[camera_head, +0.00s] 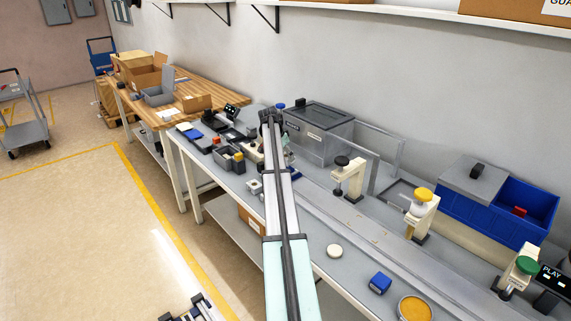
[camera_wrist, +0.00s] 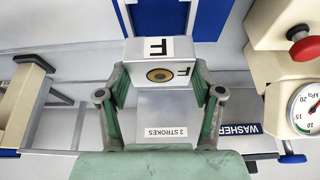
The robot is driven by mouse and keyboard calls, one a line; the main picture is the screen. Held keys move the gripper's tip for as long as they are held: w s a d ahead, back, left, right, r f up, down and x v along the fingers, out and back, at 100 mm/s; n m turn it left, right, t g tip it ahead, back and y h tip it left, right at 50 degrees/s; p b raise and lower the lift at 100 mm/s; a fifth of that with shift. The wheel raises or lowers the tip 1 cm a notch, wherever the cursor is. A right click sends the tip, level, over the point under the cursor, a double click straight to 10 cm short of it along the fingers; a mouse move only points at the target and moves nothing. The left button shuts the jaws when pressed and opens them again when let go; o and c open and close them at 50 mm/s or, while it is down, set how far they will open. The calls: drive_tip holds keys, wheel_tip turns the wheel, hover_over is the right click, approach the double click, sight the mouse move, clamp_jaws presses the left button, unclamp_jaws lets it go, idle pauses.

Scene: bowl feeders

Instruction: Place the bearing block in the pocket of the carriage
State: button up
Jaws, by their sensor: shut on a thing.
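In the wrist view my gripper (camera_wrist: 161,78) is shut on the bearing block (camera_wrist: 160,50), a pale grey block with "F" labels and a brass-coloured ring around a dark hole. The block sits between the two green fingers. A grey surface marked "3 STROKES" (camera_wrist: 163,132) shows below it in the picture; I cannot tell how far apart they are. In the head view my arm hides most of the gripper and the block. I cannot clearly make out the carriage or its pocket in either view.
In the wrist view, a cream device with a red knob (camera_wrist: 303,51) and a dial gauge (camera_wrist: 307,110) stands close at right. A "WASHER" label (camera_wrist: 228,128) is nearby. In the head view, a grey lidded bin (camera_head: 320,138) and a cream black-knobbed device (camera_head: 349,178) stand right of my arm.

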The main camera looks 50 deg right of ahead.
drive_tip(key=shift+f+p, duration=0.5)
drive_tip(key=shift+f, duration=2.3)
drive_tip(key=shift+f, duration=0.1)
drive_tip(key=o, duration=1.3)
drive_tip(key=shift+o, duration=0.2)
drive_tip(key=b+v, duration=0.2)
drive_tip(key=v, duration=1)
